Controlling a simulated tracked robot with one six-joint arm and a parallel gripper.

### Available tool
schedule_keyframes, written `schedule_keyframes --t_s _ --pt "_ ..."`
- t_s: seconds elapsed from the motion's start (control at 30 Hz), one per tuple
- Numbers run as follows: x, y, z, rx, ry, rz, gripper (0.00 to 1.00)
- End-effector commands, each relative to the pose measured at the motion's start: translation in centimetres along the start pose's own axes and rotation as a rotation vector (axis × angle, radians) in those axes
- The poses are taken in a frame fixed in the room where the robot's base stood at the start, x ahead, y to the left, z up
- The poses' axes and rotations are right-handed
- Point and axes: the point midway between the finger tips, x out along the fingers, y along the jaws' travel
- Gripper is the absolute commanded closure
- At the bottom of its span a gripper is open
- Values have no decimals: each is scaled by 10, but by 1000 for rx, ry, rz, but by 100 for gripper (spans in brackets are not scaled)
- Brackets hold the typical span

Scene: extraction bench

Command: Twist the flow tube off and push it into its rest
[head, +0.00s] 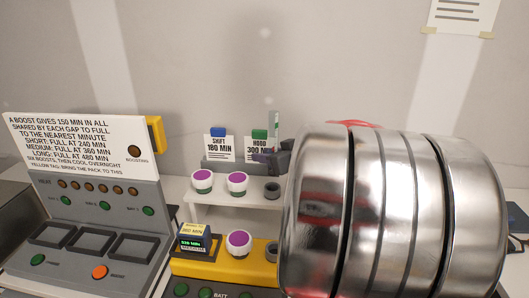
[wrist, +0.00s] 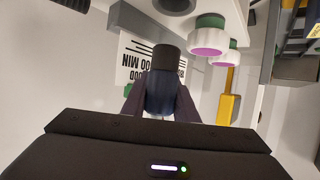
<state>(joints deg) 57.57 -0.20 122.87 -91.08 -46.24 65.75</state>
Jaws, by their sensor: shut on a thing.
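My gripper (wrist: 160,96) is shut on a dark blue, rounded piece with a dark grey collar (wrist: 168,60) at its far end, which I take to be the flow tube. In the head view my gripper (head: 270,157) is at the "HOOD 300 MIN" card (head: 258,146), above the white shelf. A slim, pale, clear upright piece with green (head: 277,122) shows just above the fingers; I cannot tell whether it is part of the held thing. The tube's lower end and its rest cannot be made out.
White pots with purple tops (head: 237,182) and a dark grey ring (head: 272,190) stand on the white shelf (head: 228,199). Below is a yellow unit (head: 205,266) with a lit display. A grey console (head: 98,215) stands left. My metal arm hides the right side.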

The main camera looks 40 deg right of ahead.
Motion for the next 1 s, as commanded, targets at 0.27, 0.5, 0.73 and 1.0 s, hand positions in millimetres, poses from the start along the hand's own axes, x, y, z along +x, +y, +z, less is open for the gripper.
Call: schedule_keyframes --t_s 0.27,0.5,0.73,1.0 --pt "6 -1 15 1 0 -2 100" --pt "12 -2 27 2 -1 -3 100" --pt "17 -2 38 0 0 -3 100" --pt "19 -2 42 -1 0 -4 100"
